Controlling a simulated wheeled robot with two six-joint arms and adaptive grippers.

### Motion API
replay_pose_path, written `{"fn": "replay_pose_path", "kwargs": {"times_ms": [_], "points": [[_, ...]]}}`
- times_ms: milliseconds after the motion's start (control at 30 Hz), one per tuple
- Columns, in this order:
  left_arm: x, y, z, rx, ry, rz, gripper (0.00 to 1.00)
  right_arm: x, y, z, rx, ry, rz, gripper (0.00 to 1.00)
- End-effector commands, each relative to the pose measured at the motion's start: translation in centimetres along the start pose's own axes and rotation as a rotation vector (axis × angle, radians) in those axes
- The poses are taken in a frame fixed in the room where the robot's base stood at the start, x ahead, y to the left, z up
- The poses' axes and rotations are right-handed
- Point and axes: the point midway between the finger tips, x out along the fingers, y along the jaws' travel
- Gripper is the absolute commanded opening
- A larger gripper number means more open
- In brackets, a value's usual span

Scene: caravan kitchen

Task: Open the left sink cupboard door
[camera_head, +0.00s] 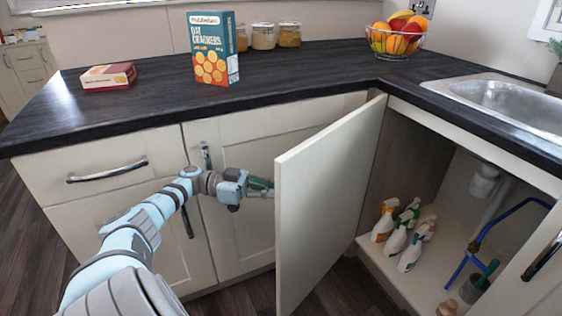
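The left sink cupboard door (332,200) stands swung wide open, jutting out from the cabinet front. Its plain inner side faces me, and its outer side and handle are hidden. The open cupboard interior (445,200) shows to its right. My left gripper (262,187) is on the outer side of the door, to the left of its free edge. Its fingertips run behind the door panel, so I cannot see whether they are open or touch the handle. My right gripper is not in view.
Inside the cupboard are several spray bottles (402,235), a blue hose (480,250) and a drain pipe (486,195). A closed cupboard door (240,150) and a drawer (95,170) lie left of the open door. The dark worktop (290,85) overhangs them. A cracker box (213,50) stands on top.

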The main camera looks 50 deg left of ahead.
Motion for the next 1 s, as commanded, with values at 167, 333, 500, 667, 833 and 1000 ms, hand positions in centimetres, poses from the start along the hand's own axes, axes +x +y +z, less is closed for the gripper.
{"fn": "replay_pose_path", "kwargs": {"times_ms": [167, 333, 500, 667, 833, 1000], "points": [[-0.2, -0.2, -0.1, -0.001, 0.001, -0.006, 0.00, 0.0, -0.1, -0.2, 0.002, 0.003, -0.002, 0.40], [-0.2, -0.2, -0.2, -0.001, 0.001, -0.006, 0.00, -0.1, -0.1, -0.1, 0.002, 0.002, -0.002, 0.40], [-0.2, -0.1, -0.1, 0.000, 0.000, -0.006, 0.15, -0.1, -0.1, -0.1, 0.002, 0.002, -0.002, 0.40], [-0.2, -0.1, -0.1, 0.000, -0.001, -0.005, 0.15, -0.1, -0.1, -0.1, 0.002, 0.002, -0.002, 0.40], [-0.3, -0.1, -1.4, 0.003, -0.004, -0.003, 0.15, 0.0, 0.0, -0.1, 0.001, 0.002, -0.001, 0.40], [-0.2, 0.0, -5.6, 0.001, -0.007, -0.001, 0.15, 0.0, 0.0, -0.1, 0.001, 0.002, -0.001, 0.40]]}}
